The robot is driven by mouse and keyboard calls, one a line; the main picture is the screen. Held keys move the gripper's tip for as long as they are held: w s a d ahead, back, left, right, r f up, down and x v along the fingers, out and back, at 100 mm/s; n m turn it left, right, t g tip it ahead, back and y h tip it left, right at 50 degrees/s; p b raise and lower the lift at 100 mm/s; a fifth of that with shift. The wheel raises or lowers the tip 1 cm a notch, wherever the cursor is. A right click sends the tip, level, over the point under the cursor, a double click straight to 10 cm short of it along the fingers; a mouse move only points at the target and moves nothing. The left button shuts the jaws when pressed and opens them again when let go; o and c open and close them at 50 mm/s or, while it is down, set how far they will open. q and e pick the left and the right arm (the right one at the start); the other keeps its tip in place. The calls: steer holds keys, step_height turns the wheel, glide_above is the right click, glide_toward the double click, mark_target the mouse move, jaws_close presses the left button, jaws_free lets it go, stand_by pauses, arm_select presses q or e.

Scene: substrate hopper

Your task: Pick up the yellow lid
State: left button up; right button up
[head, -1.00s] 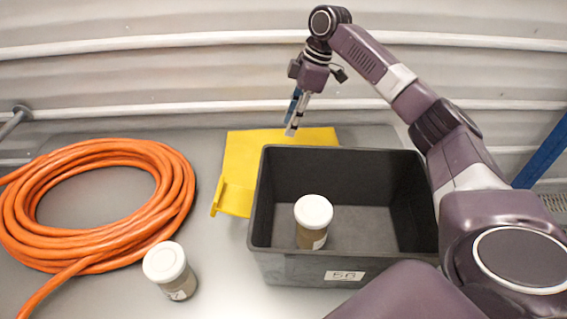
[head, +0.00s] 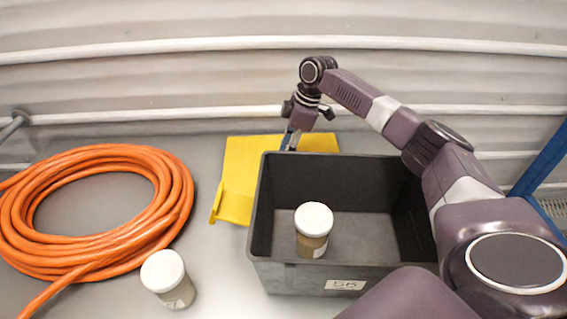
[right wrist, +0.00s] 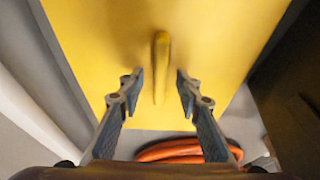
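The yellow lid (head: 237,178) lies on the grey surface behind and left of the black bin, which hides part of it. In the right wrist view the lid (right wrist: 95,35) fills much of the picture, with a raised yellow handle (right wrist: 161,65) standing up from it. My right gripper (head: 290,142) is over the back part of the lid. In the right wrist view my right gripper (right wrist: 157,88) is open, one finger on each side of the handle, with gaps between fingers and handle. My left gripper is not in view.
The black bin (head: 300,268) stands right beside the lid and holds a white-capped jar (head: 313,228). Another white-capped jar (head: 168,279) stands in front, left of the bin. A coiled orange hose (head: 100,255) lies at left. A ribbed wall (head: 180,75) is behind.

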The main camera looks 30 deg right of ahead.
steer(key=shift+c, duration=0.4)
jaws_close()
steer(key=shift+r, duration=0.1)
